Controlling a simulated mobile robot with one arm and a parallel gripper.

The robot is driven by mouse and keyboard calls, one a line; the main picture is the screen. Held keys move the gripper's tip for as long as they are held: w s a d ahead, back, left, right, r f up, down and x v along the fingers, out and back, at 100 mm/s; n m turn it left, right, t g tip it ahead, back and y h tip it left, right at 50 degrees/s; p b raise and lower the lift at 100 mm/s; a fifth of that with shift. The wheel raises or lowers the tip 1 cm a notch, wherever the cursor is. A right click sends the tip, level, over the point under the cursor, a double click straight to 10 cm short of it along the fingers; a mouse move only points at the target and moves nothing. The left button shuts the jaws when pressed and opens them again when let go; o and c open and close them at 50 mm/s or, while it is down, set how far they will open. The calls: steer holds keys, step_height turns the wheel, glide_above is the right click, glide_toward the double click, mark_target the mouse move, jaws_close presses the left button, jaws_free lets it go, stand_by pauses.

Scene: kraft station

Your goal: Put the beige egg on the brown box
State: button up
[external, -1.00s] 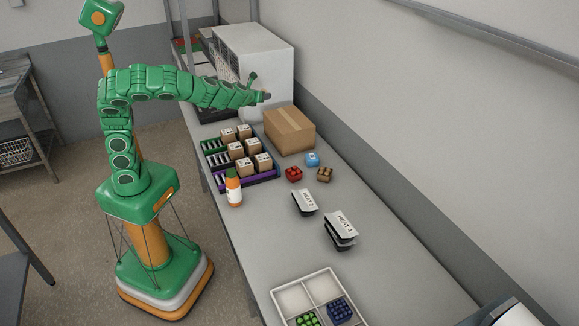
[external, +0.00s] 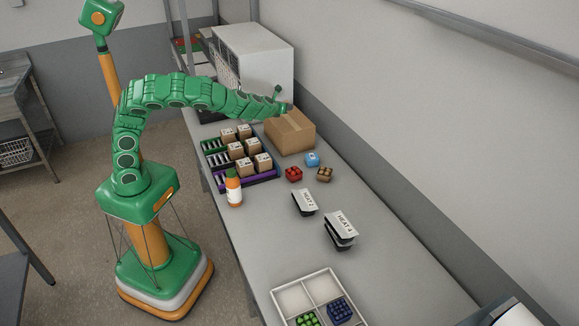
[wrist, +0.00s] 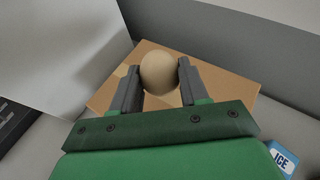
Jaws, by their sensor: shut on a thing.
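The beige egg (wrist: 159,72) is between the two dark fingers of my gripper (wrist: 158,84) in the wrist view, and my gripper is shut on it. The brown box (external: 291,131) stands closed on the counter against the wall; its top also shows beneath the egg in the wrist view (wrist: 222,88). In the external view my gripper (external: 286,107) is over the back part of the box top. The egg cannot be made out there. I cannot tell whether the egg touches the box.
A white cabinet (external: 262,62) stands right behind the box. In front are a blue ice pack (external: 312,160), a red item (external: 293,174) and a brown item (external: 325,175). A rack of small boxes (external: 243,178) and an orange bottle (external: 233,190) are at the left.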

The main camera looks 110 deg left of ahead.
mark_target(287, 115)
steer(key=shift+w+a+f, duration=0.35)
steer(key=shift+w+f, duration=0.05)
steer(key=shift+f, duration=0.1)
steer(key=shift+w+a+f, duration=0.1)
steer(key=shift+f, duration=1.55)
steer(key=shift+f, duration=0.1)
steer(key=o, duration=0.8)
